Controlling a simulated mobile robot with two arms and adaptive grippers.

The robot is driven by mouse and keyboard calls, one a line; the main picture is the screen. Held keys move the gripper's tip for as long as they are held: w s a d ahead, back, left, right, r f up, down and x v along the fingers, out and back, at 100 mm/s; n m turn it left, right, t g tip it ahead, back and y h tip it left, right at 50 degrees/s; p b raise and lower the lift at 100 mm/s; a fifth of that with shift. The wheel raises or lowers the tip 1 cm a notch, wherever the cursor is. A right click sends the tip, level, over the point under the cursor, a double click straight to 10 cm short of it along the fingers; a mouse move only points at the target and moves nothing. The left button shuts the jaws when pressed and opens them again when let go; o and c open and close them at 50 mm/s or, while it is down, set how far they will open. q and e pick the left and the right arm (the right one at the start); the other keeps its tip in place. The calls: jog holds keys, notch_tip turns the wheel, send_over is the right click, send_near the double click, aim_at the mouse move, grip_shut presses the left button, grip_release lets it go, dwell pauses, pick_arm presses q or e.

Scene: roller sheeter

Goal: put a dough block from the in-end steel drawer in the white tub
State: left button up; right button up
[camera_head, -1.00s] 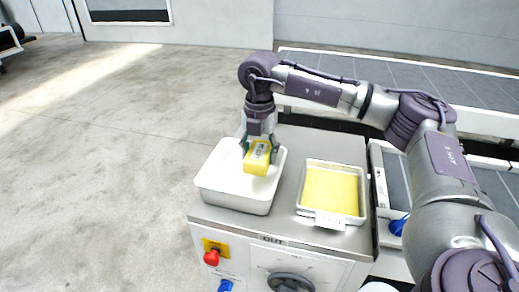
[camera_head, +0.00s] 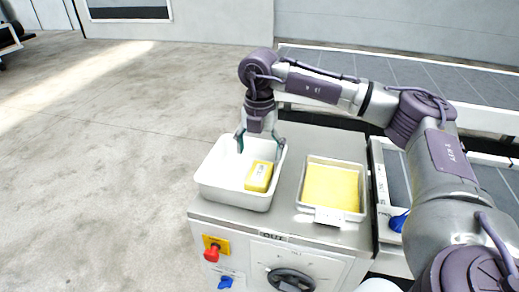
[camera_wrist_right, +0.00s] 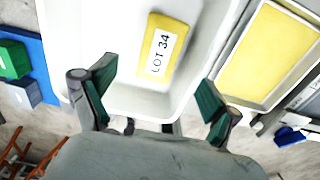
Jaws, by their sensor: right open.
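A yellow dough block (camera_head: 259,176) with a white label lies inside the white tub (camera_head: 214,190), toward its right side. In the right wrist view the block (camera_wrist_right: 160,48) shows the label "LOT 34", and the tub (camera_wrist_right: 98,20) surrounds it. My right gripper (camera_head: 260,143) is open above the tub, and its fingers are apart from the block. In the right wrist view the open fingertips (camera_wrist_right: 155,85) stand on either side with nothing between them. My left gripper is out of view. No steel drawer can be made out.
A shallow tray (camera_head: 310,214) with a yellow sheet stands right of the tub on the steel machine top (camera_head: 285,215). The front carries a red button (camera_head: 211,254), a dark knob (camera_head: 290,280) and a sign "OUT". A grey belt (camera_head: 440,85) runs behind.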

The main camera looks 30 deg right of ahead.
jog(key=shift+r, duration=0.1)
notch_tip(320, 180, up, 12)
dwell(0.4)
dwell(0.5)
